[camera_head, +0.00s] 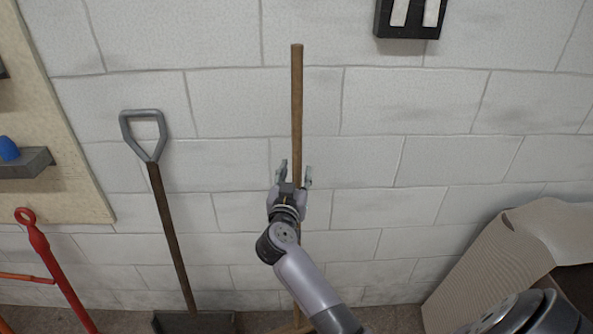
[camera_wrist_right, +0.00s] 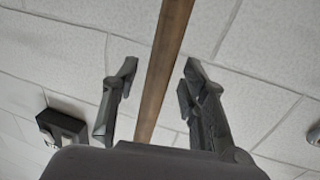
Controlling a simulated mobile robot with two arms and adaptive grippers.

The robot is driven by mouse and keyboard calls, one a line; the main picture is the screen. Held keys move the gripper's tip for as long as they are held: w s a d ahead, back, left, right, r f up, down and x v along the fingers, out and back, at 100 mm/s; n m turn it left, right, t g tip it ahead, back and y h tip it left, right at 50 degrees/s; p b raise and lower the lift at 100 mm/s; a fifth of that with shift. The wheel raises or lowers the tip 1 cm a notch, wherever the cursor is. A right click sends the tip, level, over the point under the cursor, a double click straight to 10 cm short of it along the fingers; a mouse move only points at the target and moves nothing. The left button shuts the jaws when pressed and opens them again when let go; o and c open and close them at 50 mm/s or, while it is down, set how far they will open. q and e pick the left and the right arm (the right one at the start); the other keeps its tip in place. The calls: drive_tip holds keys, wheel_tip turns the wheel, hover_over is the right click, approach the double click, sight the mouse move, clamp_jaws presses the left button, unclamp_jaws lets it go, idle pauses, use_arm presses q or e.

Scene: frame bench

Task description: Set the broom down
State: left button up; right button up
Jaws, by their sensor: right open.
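The broom (camera_head: 297,110) has a long wooden handle and stands nearly upright in front of the white block wall. Its lower end is mostly hidden behind my right arm, near the floor. My right gripper (camera_head: 295,172) is open, with its fingers on either side of the handle partway up. In the right wrist view the handle (camera_wrist_right: 163,75) runs between the two spread fingers of the gripper (camera_wrist_right: 158,85), with a gap on each side. My left gripper is not seen.
A shovel (camera_head: 170,225) with a grey D-shaped grip leans on the wall to the left. A red tool (camera_head: 52,262) stands further left beside a beige board (camera_head: 70,160). A dark wall holder (camera_head: 408,18) is above right. A corrugated cardboard box (camera_head: 490,260) stands at the lower right.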

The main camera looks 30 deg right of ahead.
drive_tip(key=v, duration=1)
drive_tip(key=shift+s+a, duration=0.15)
drive_tip(key=shift+s, duration=0.1)
drive_tip(key=w+a+f+n+t+y, duration=0.1)
drive_tip(key=a+f+n+t+y, duration=0.2)
drive_tip(key=f, duration=0.6)
drive_tip(key=w+a+f+n+t+y, duration=0.1)
drive_tip(key=a+f+n+y, duration=0.35)
drive_tip(key=f, duration=0.45)
drive_tip(key=s+a+f+n+g+y, duration=0.25)
drive_tip(key=s+f, duration=0.25)
drive_tip(key=f, duration=0.6)
drive_tip(key=s+a+f+n+g+y, duration=0.1)
drive_tip(key=s+a+f+g+y, duration=0.3)
drive_tip(key=f, duration=0.8)
drive_tip(key=s+d+f+g, duration=0.3)
drive_tip(key=s+f+g, duration=0.2)
drive_tip(key=s+f, duration=1.3)
drive_tip(key=s+d+f+g+h, duration=0.1)
drive_tip(key=s+d+g, duration=0.1)
drive_tip(key=s, duration=0.7)
drive_tip(key=s+d+f+g, duration=0.2)
drive_tip(key=s+d, duration=0.1)
drive_tip(key=s, duration=0.7)
drive_tip(key=shift+g+h, duration=0.35)
drive_tip(key=shift+h, duration=0.05)
